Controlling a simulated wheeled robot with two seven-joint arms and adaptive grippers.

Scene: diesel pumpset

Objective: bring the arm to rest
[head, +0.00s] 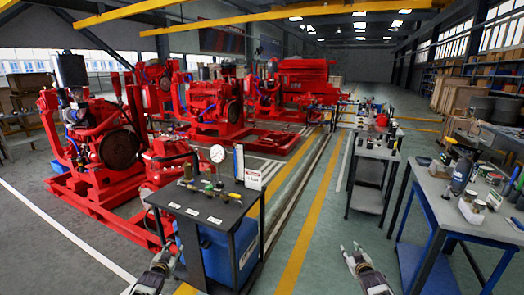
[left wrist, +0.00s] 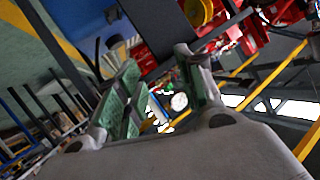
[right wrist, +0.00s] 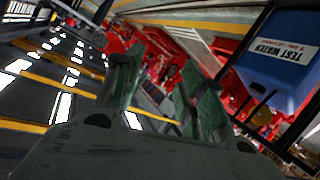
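My left gripper (head: 168,251) is low in the head view, in front of the dark bench with the gauge. Its two green-padded fingers stand apart in the left wrist view (left wrist: 160,85), with nothing between them. My right gripper (head: 352,249) is low and right of centre in the head view, over the open floor. Its fingers are also apart and empty in the right wrist view (right wrist: 162,85). Neither gripper touches anything that I can see.
A dark bench (head: 228,212) with a pressure gauge (head: 217,154) and a blue tank stands close to my left gripper. A blue-framed worktable (head: 468,222) is at the right. Red pumpsets (head: 112,145) stand behind at left. The yellow-striped aisle between is clear.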

